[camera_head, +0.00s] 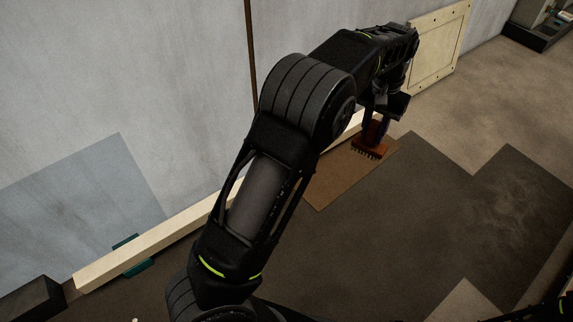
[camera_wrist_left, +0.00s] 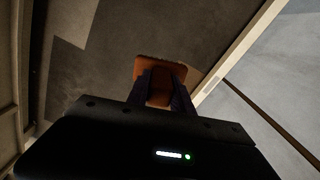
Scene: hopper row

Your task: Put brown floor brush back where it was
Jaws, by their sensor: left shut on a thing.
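The brown floor brush (camera_head: 368,149) is upright, bristles down, over the far end of a brown rectangular mat (camera_head: 335,185) on the floor. I cannot tell whether the bristles touch the mat. My left gripper (camera_head: 376,128) is shut on the brush from above, and its fingers cover the upper part. In the left wrist view the brush (camera_wrist_left: 160,71) shows between the two fingers of the left gripper (camera_wrist_left: 160,92), with its orange-brown block beyond the fingertips. My right gripper is not seen.
A cream rail (camera_head: 165,232) runs along the wall's foot beside the mat, with a green piece (camera_head: 134,262) under it. A cream panel (camera_head: 436,45) leans at the wall beyond the gripper. A thin brown pole (camera_head: 251,50) stands against the wall. Open floor lies right of the mat.

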